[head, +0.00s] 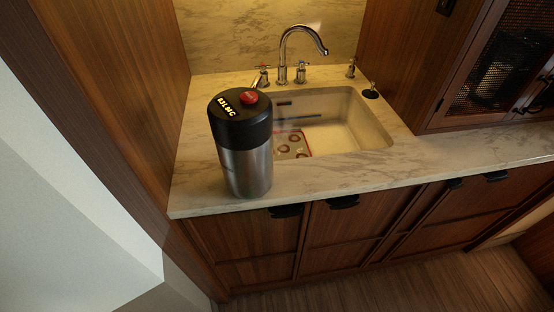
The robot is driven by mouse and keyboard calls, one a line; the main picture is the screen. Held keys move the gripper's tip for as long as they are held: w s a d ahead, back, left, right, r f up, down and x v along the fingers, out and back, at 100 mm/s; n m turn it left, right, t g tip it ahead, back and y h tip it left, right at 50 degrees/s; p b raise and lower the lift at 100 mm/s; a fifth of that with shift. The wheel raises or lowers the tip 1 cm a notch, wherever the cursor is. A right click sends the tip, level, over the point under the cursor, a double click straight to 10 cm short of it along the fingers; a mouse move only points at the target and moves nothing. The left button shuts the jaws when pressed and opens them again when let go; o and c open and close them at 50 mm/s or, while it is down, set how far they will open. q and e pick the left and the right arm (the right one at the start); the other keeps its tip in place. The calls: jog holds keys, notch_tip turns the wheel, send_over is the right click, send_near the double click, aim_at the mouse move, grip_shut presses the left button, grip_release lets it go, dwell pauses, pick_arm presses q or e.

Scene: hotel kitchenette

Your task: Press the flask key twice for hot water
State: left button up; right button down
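The flask (247,165) stands upright on the marble counter, left of the sink and close to the counter's front edge. It has a brushed steel body and a black top with pale lettering. The red round key (249,97) sits on the black top, toward its back right. Nothing touches the key. Neither of my grippers is in the head view.
The sink (375,130) is right behind the flask, with a patterned item (293,145) in it. A chrome tap (300,45) stands behind. A wooden side wall (120,80) bounds the left. Bare counter (450,148) lies at right. A mesh-door cabinet (500,75) stands back right.

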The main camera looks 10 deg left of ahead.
pick_arm(q)
jog(key=shift+c, duration=0.2)
grip_shut()
dwell(1.5)
